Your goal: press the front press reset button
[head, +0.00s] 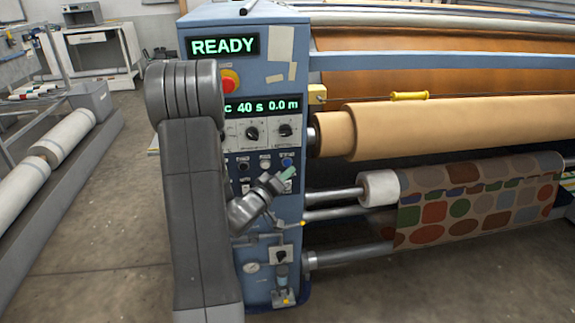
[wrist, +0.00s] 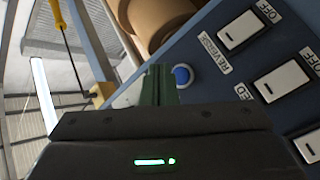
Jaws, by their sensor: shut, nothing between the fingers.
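A round blue button (head: 287,162) is at the right end of a row of buttons on the blue press panel. It also shows in the wrist view (wrist: 182,76), just right of my fingertips. Its label is too small to read in the head view. My gripper (head: 288,173) is at the panel, with its greenish fingers shut and empty, just below the blue button in the head view. In the wrist view the fingers (wrist: 158,72) are together and beside the button. I cannot tell whether they touch the panel.
White rocker switches (wrist: 281,80) lie right of the button in the wrist view. A red emergency stop (head: 230,81) and two knobs sit higher on the panel. Rollers with tan (head: 430,125) and patterned fabric (head: 480,200) are to the right. Floor is clear at front left.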

